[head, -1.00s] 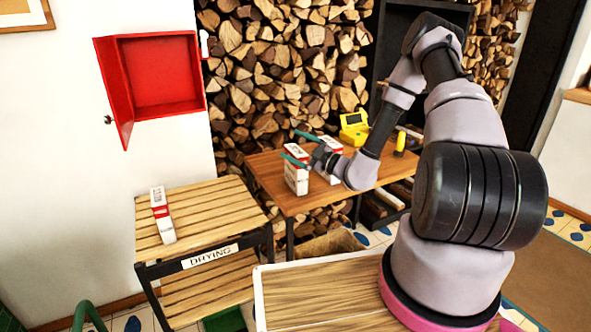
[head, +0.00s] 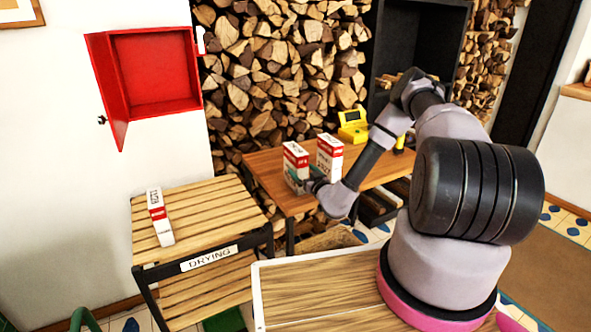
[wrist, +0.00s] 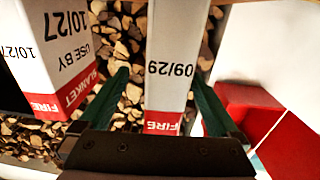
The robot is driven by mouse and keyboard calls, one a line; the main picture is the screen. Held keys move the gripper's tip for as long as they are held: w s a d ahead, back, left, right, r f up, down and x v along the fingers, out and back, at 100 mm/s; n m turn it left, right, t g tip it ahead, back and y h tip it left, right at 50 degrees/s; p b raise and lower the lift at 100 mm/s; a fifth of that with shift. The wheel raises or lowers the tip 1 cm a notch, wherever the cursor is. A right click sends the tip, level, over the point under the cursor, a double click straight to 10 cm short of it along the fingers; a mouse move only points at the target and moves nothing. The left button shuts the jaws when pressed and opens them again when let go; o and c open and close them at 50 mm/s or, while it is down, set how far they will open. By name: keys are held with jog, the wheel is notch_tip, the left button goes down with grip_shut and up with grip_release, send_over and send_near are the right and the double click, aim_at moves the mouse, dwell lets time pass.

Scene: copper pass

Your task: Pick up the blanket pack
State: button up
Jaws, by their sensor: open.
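Two white-and-red fire blanket packs stand upright side by side on the brown table: a left pack (head: 296,160) and a right pack (head: 330,155). My gripper (head: 304,183) is at the front of the left pack, with its jaws open. In the wrist view, which looks upside down, a pack marked 09/29 (wrist: 170,65) shows between the two teal fingers (wrist: 160,100), with gaps on both sides. A pack marked 10/27 (wrist: 55,60) stands to the left there. A third similar pack (head: 160,220) lies on the slatted drying rack.
The brown table (head: 262,165) also holds a yellow case (head: 353,126) behind the packs. The drying rack (head: 205,210) stands to the left. An open, empty red cabinet (head: 150,75) hangs on the wall. Stacked firewood (head: 280,65) fills the back.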

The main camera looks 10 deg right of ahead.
jog(key=x, duration=0.4)
jog(key=shift+w+a+r, duration=0.3)
jog(key=shift+a+r, duration=0.05)
jog(key=shift+a, duration=0.1)
grip_shut()
